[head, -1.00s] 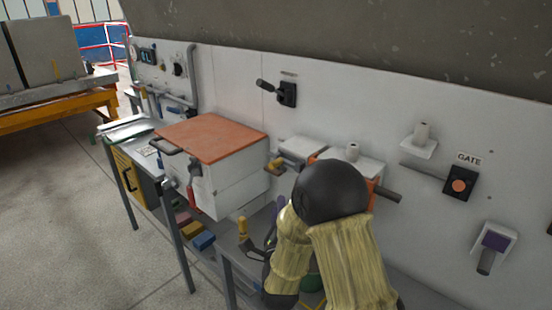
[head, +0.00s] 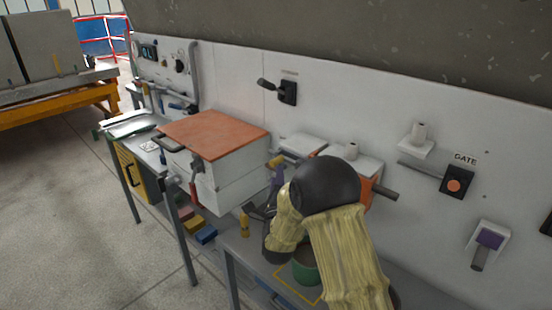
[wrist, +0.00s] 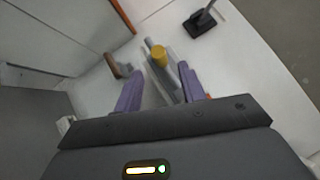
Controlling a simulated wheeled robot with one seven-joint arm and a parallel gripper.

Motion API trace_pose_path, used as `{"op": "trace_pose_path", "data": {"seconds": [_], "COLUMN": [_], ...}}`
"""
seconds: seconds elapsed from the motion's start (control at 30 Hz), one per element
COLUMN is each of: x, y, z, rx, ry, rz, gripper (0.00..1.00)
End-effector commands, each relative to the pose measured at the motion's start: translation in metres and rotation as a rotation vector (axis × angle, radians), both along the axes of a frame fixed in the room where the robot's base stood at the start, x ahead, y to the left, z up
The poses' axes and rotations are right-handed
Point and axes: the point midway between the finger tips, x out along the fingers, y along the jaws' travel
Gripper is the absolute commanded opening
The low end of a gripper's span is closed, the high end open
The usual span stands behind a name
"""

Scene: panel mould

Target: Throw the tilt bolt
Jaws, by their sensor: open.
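A yellow knob (head: 276,161) on a grey metal bar sits low on the white wall panel, just right of the orange-topped box; it looks like the bolt's handle. In the wrist view the yellow knob (wrist: 158,55) and its bar lie just ahead of and between my fingertips. My gripper (wrist: 161,74) is open, with two purple fingers apart and nothing held. In the head view my gripper (head: 273,184) is just below the knob, partly hidden by my arm. I cannot tell whether it touches the knob.
The white box with an orange lid (head: 214,136) stands close on the left. A black lever switch (head: 287,93) is on the panel above. A gate button (head: 455,185) and a purple-faced holder (head: 490,240) are to the right. A green pot (head: 305,270) sits on the bench below.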

Motion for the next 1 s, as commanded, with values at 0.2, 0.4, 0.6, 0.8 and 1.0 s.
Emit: {"op": "trace_pose_path", "data": {"seconds": [0.2, 0.4, 0.6, 0.8, 1.0], "x": [0.035, 0.061, 0.073, 0.073, 0.073], "y": [0.003, 0.006, 0.006, 0.006, 0.006], "z": [0.011, 0.018, 0.021, 0.020, 0.020], "rx": [0.000, 0.000, 0.000, 0.000, 0.000], "ry": [-0.001, 0.000, 0.001, 0.002, 0.001], "rz": [0.000, 0.000, 0.001, 0.001, 0.000], "gripper": [0.40, 0.40, 0.40, 0.40, 0.11]}}
